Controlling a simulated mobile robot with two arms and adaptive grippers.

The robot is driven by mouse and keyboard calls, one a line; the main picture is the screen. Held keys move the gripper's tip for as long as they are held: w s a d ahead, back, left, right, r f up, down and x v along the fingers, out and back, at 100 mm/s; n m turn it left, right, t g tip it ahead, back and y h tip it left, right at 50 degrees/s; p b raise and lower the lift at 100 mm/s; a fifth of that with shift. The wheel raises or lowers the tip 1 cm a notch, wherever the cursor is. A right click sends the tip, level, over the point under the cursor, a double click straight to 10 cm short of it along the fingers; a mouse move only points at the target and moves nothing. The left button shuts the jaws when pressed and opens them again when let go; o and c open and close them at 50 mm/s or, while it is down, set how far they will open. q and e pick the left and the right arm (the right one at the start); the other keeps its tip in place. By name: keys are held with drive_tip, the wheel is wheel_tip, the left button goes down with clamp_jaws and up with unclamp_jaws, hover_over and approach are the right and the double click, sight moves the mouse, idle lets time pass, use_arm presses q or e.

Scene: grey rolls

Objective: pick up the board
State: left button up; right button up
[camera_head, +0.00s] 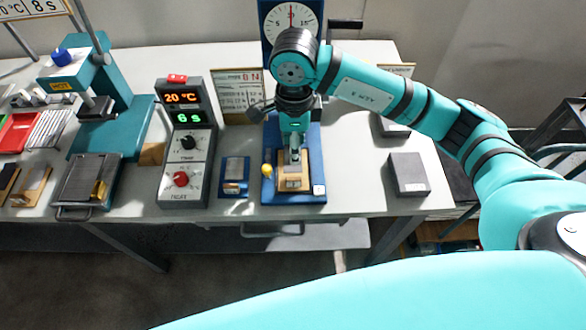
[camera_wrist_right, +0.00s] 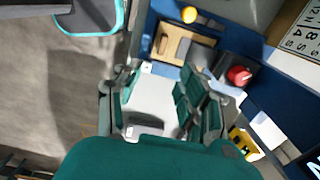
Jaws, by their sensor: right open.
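A small tan board (camera_head: 303,172) with a grey piece on its middle lies on the blue base of a press-like fixture (camera_head: 266,197). The board also shows near the top of the right wrist view (camera_wrist_right: 172,46). My right gripper (camera_head: 293,155) points down over the far part of the board and hides some of it. In the wrist view its two fingers (camera_wrist_right: 158,88) stand apart with nothing between them. I cannot tell whether the fingers touch the board. My left gripper is not in view.
A yellow knob (camera_head: 267,170) stands left of the board, and a dial (camera_head: 291,20) rises behind. A grey control box (camera_head: 187,150) and a small blue block (camera_head: 235,176) are to the left. A dark grey block (camera_head: 408,174) lies on the right of the white table (camera_head: 355,190).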

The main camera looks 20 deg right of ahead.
drive_tip(key=p, duration=0.2)
approach(294, 178)
drive_tip(key=f, duration=0.5)
drive_tip(key=shift+s+a+f, duration=0.1)
drive_tip(key=shift+s+f, duration=0.1)
drive_tip(key=shift+s, duration=0.05)
drive_tip(key=shift+f+p, duration=0.25)
drive_tip(key=shift+p, duration=0.15)
drive_tip(key=f, duration=0.2)
drive_tip(key=f+p, duration=0.1)
drive_tip(key=shift+w+f+p, duration=0.2)
drive_tip(key=shift+f+p, duration=0.1)
drive_tip(key=shift+f, duration=0.55)
clamp_jaws()
